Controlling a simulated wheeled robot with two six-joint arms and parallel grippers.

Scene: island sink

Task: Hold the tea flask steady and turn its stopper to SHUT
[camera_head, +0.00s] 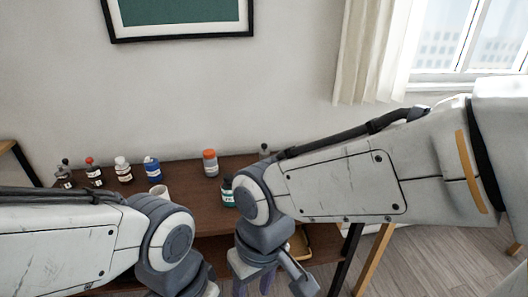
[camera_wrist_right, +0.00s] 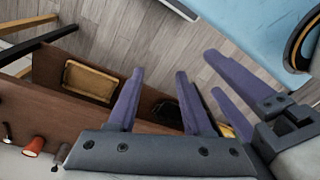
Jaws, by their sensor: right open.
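My right gripper (camera_head: 270,282) hangs in front of the table, well apart from this container. In the right wrist view, its two purple fingers (camera_wrist_right: 158,95) are spread with nothing between them. My left gripper (camera_wrist_right: 212,74) enters that view from the right, its fingers apart and empty. In the head view the left gripper's fingers are cut off by the bottom edge.
On the brown table (camera_head: 185,178) stand a blue bottle (camera_head: 152,168), a white cup (camera_head: 158,191), a green bottle (camera_head: 227,192) and several small bottles at left. A tan tray (camera_wrist_right: 92,82) lies lower down. My forearms hide much of the front.

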